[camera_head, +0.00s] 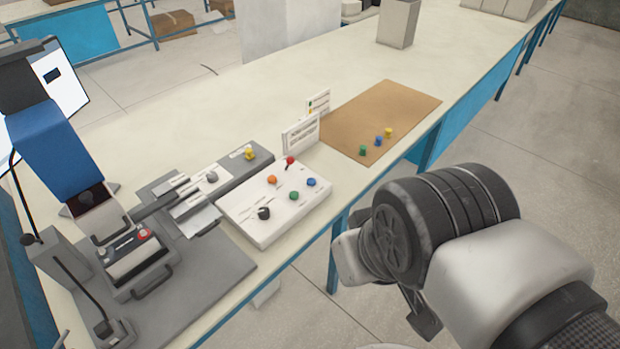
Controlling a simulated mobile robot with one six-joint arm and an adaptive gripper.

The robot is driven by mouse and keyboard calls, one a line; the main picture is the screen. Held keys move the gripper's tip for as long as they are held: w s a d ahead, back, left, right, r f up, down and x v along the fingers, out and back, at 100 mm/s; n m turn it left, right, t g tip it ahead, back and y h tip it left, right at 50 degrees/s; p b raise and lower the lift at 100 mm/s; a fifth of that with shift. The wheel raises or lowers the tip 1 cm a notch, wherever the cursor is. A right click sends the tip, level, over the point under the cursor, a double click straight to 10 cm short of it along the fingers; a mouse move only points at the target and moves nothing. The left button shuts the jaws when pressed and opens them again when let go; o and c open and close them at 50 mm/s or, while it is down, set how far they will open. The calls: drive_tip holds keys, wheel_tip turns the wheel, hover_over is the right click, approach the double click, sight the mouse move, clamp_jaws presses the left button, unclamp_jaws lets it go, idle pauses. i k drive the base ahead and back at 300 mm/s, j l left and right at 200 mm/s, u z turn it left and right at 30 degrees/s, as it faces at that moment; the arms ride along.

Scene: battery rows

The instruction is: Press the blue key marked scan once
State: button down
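A white control box (262,228) sits near the front edge of the bench. On its top are a blue key (311,182), a green key (294,196), an orange key (272,180), a black knob (263,213) and a red-topped lever (289,161). The blue key is at the box's right end; its marking is too small to read. My gripper (424,316) shows only as a dark part below my arm, to the right of the box and clear of it. My arm hides the rest, so its opening cannot be seen.
A brown mat (400,105) holds small green, blue and yellow pieces. White cards (301,134) stand behind the box. A grey fixture with a battery-like block (137,262) and a blue-bodied device (55,140) stand left. The bench middle is clear.

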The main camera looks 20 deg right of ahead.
sight(310, 181)
drive_tip(key=i+j+z, duration=0.25)
drive_tip(key=i+j, duration=0.45)
drive_tip(key=i, duration=0.15)
